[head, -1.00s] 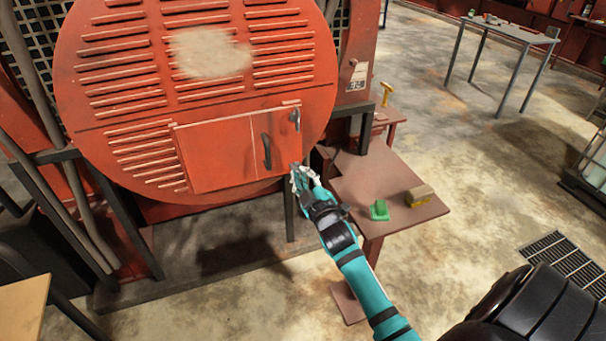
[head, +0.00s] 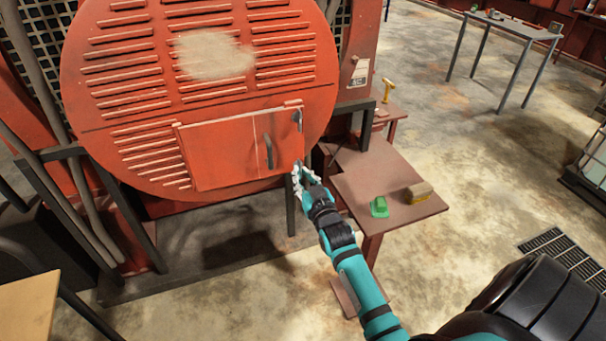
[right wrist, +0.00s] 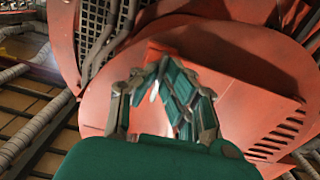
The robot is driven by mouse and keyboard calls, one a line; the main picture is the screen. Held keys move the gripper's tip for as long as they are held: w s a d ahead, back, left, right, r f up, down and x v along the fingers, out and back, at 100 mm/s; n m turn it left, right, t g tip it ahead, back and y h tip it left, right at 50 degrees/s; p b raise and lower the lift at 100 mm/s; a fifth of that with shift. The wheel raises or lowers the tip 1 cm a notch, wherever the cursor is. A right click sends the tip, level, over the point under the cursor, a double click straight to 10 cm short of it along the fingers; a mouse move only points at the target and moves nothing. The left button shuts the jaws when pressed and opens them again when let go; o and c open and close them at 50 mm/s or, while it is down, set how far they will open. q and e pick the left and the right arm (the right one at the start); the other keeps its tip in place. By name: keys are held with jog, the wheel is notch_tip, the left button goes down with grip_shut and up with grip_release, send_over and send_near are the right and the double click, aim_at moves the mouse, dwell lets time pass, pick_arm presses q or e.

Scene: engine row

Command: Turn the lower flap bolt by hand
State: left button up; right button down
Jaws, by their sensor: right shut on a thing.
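The flap (head: 218,153) is a red rectangular panel low on the big round red cover, with a dark pull handle (head: 268,151) and a grey upper bolt (head: 297,118) at its right edge. My right gripper (head: 298,172) is at the flap's lower right corner. In the right wrist view its fingers (right wrist: 165,78) close together against the red panel. The lower flap bolt is hidden behind the fingers in the head view, and I cannot make it out clearly in the right wrist view. My left gripper is not in view.
A brown side table (head: 385,182) stands right of the cover, under my right arm, with a green block (head: 379,207) and a yellow-brown brush or sponge (head: 419,192). A yellow hammer-like tool (head: 387,90) stands behind.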

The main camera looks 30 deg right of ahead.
jog(key=shift+f+m, duration=0.15)
jog(key=shift+m, duration=0.25)
jog(key=c, duration=1.5)
grip_release()
jog(key=shift+d, duration=0.1)
jog(key=shift+o, duration=0.2)
jog(key=shift+s, duration=0.1)
jog(key=v, duration=1.1)
jog(key=shift+s, duration=0.35)
